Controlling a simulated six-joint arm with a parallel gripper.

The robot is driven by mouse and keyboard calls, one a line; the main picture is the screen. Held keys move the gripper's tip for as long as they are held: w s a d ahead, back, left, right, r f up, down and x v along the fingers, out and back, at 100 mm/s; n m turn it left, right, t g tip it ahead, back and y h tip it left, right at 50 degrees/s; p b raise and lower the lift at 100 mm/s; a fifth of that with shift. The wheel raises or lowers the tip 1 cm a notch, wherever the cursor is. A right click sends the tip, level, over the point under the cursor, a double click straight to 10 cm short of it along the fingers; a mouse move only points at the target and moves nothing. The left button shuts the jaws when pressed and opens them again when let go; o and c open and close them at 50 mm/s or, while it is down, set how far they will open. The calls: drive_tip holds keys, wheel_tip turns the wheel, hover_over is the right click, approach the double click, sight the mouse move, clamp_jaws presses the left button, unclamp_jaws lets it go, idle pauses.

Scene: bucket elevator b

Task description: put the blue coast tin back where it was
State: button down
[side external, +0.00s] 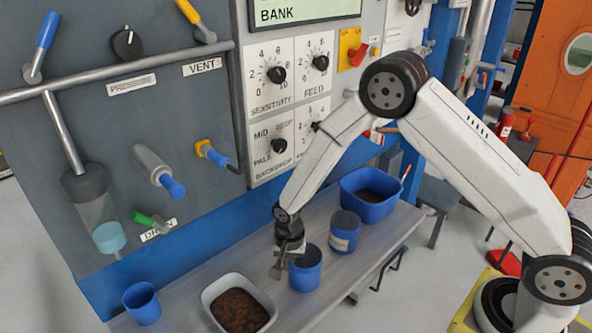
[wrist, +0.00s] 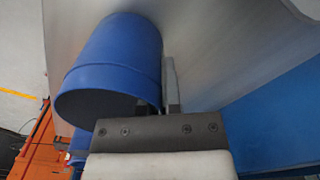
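A blue tin (side external: 305,274) with a dark top stands on the grey bench shelf, right beside my gripper (side external: 282,268). In the wrist view this blue tin (wrist: 112,62) fills the upper left and hides part of the gripper. One grey finger (wrist: 171,82) shows close along the tin's right side; the other finger is not clear. I cannot tell whether the fingers touch or hold the tin. A second blue tin (side external: 345,233) with a pale label stands just behind it to the right. No readable name shows on either tin, so I cannot tell which is coast.
A white bowl of brown material (side external: 213,294) is at the front of the shelf (side external: 387,240). A blue cup (side external: 142,304) is at the left and a blue tub (side external: 352,199) at the back right. The control panel (side external: 100,130) with levers and knobs rises behind.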

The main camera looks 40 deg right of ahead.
drive_tip(key=c, duration=0.8)
unclamp_jaws()
drive_tip(key=shift+r, duration=0.1)
drive_tip(key=shift+r, duration=6.05)
drive_tip(key=shift+s+d+r+n+t, duration=0.45)
drive_tip(key=shift+s+d+r+n, duration=0.35)
drive_tip(key=shift+s+d+n, duration=1.25)
drive_tip(key=shift+s+d+r+n+t, duration=0.4)
drive_tip(key=shift+s+d+r+n, duration=0.7)
drive_tip(key=shift+s, duration=1.9)
drive_tip(key=shift+s+d+r+n+t, duration=0.45)
drive_tip(key=shift+s+d+n, duration=0.75)
drive_tip(key=shift+s+n, duration=1.05)
drive_tip(key=shift+s+m, duration=0.2)
drive_tip(key=shift+m, duration=0.1)
